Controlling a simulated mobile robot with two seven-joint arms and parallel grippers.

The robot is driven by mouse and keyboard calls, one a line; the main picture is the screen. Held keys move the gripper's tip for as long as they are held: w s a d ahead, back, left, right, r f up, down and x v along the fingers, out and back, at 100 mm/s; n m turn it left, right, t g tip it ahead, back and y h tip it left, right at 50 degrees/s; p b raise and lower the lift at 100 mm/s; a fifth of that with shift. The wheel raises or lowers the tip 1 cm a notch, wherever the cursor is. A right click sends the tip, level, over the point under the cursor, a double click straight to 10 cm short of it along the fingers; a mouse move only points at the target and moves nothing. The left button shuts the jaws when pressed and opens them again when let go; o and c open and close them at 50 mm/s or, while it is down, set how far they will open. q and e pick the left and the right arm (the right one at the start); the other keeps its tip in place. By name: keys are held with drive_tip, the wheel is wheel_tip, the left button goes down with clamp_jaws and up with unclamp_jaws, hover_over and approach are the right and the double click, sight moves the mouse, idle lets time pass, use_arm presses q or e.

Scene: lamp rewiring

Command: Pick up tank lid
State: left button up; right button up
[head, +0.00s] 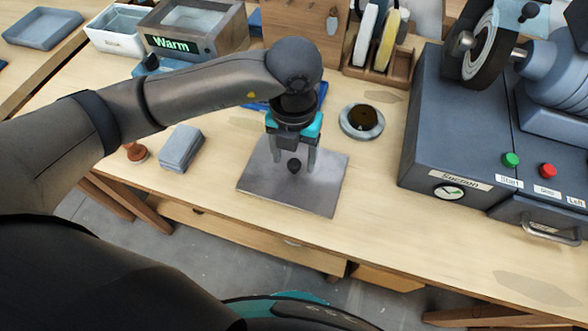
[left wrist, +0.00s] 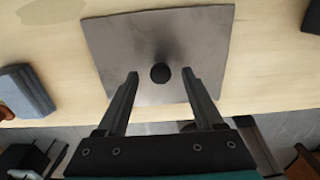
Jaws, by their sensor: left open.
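The tank lid, a thin grey square plate (head: 318,196), lies flat on the wooden bench near its front edge. A round black knob (head: 294,167) stands at its middle. My left gripper (head: 294,163) is open and points down over the lid, with one finger on each side of the knob. In the left wrist view, the knob (left wrist: 160,73) shows between the fingertips (left wrist: 159,77), with clear gaps on both sides, and the plate (left wrist: 205,35) spreads beyond them. I cannot tell how high the fingertips are above the plate. My right gripper is not in view.
A stack of grey-blue pads (head: 181,148) and a wooden stamp-like piece (head: 135,152) lie left of the lid. A round dish (head: 361,122) sits behind it to the right. A large grey machine (head: 440,140) fills the right. The front right bench (head: 440,250) is clear.

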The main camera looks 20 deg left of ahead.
use_arm(q)
drive_tip(key=shift+f, duration=0.4)
clamp_jaws()
idle(0.5)
